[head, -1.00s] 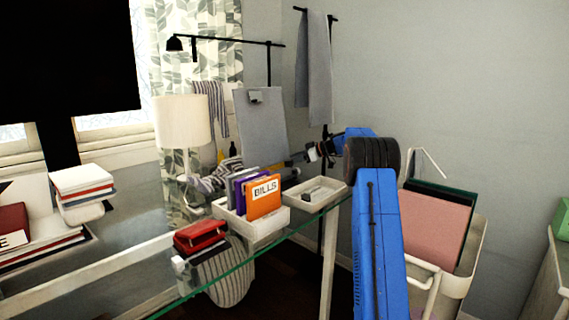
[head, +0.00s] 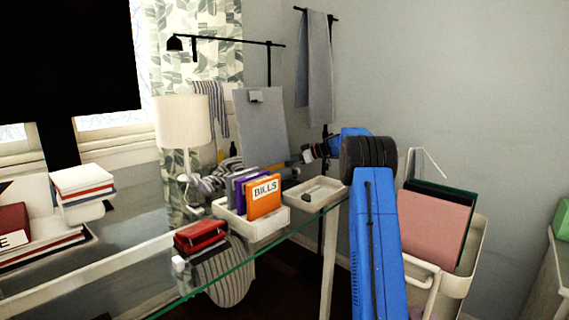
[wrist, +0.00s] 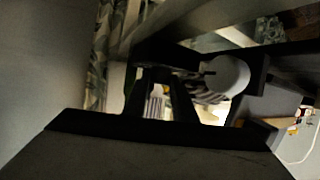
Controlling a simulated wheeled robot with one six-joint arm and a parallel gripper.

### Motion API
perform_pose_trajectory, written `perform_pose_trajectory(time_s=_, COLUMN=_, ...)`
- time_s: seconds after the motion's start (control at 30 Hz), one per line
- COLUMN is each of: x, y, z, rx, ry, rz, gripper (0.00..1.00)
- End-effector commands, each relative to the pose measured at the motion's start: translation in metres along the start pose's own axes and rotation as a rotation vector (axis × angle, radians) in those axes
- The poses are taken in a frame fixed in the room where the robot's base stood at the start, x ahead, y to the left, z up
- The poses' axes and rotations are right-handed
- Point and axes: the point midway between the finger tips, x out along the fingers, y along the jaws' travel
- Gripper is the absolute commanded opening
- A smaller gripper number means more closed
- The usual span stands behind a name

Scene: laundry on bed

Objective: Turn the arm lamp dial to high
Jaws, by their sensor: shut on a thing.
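A black arm lamp (head: 230,40) stands behind the desk at the back, its shade at the left end of a long horizontal arm. I cannot make out its dial in the head view. My gripper (head: 307,155) is over the far right end of the desk, well below and to the right of the lamp's arm. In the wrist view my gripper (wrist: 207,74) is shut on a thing. A pale rounded object (wrist: 230,75) with a dark mark shows by the dark jaws. I cannot tell whether this is the dial. The contact is in shadow.
The glass desk (head: 120,285) holds a white tray of upright folders (head: 264,196), a small shallow tray (head: 325,192), red books (head: 200,236) and a table lamp (head: 183,122). A grey board (head: 262,125) stands behind. A cart with a pink folder (head: 432,230) is at right.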

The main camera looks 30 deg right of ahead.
Motion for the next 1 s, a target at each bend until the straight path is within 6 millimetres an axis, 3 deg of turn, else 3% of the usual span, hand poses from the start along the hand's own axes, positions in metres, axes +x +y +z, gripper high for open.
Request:
perform_pose_trajectory(time_s=0.4, x=0.0001, y=-0.0046, z=-0.0024, rx=0.082, ry=-0.003, rz=0.203, gripper=0.02)
perform_pose_trajectory(time_s=0.77, x=-0.0007, y=-0.0039, z=-0.0021, rx=0.088, ry=-0.004, rz=0.22, gripper=0.02)
perform_pose_trajectory(time_s=0.8, x=-0.0007, y=-0.0039, z=-0.0021, rx=0.088, ry=-0.004, rz=0.219, gripper=0.29)
perform_pose_trajectory(time_s=0.87, x=-0.0007, y=-0.0039, z=-0.002, rx=0.088, ry=-0.004, rz=0.219, gripper=0.43)
perform_pose_trajectory(time_s=1.0, x=-0.0003, y=-0.0042, z=-0.0015, rx=0.088, ry=-0.005, rz=0.218, gripper=0.43)
